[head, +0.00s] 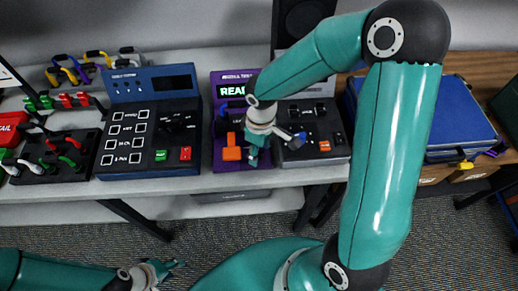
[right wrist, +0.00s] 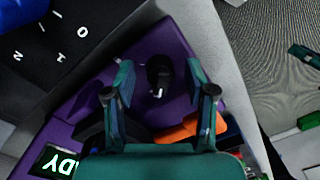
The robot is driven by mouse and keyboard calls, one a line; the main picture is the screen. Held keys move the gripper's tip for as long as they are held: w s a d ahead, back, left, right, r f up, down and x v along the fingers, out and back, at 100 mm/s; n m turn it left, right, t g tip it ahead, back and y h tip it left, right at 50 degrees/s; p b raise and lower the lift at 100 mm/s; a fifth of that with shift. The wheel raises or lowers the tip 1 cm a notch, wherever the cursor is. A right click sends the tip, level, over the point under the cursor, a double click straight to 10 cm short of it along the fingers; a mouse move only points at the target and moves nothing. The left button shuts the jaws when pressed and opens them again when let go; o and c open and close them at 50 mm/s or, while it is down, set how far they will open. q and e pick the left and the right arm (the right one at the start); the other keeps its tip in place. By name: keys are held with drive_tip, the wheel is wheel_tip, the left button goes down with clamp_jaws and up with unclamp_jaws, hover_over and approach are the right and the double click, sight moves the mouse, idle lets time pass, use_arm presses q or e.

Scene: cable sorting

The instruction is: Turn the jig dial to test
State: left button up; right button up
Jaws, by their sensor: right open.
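The purple test jig (head: 226,180) stands on the bench, its lit screen (head: 232,92) reading READY as far as it shows. Its black dial (right wrist: 160,75), with a white pointer mark, shows in the right wrist view. My right gripper (right wrist: 161,88) is open, one finger on each side of the dial in that view. I cannot tell whether the fingers touch it. In the head view my right gripper (head: 258,152) is over the jig's lower part and hides the dial. I cannot read the dial's setting. My left gripper (head: 160,270) is low, in front of the bench and away from the jig.
A blue panel box (head: 118,84) with labelled squares stands left of the jig. A dark unit (head: 320,125) with orange parts stands close on its right. An orange part (head: 231,152) is beside my right gripper. A blue bin (head: 425,110) is further right.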

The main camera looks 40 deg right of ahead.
clamp_jaws()
idle(0.3)
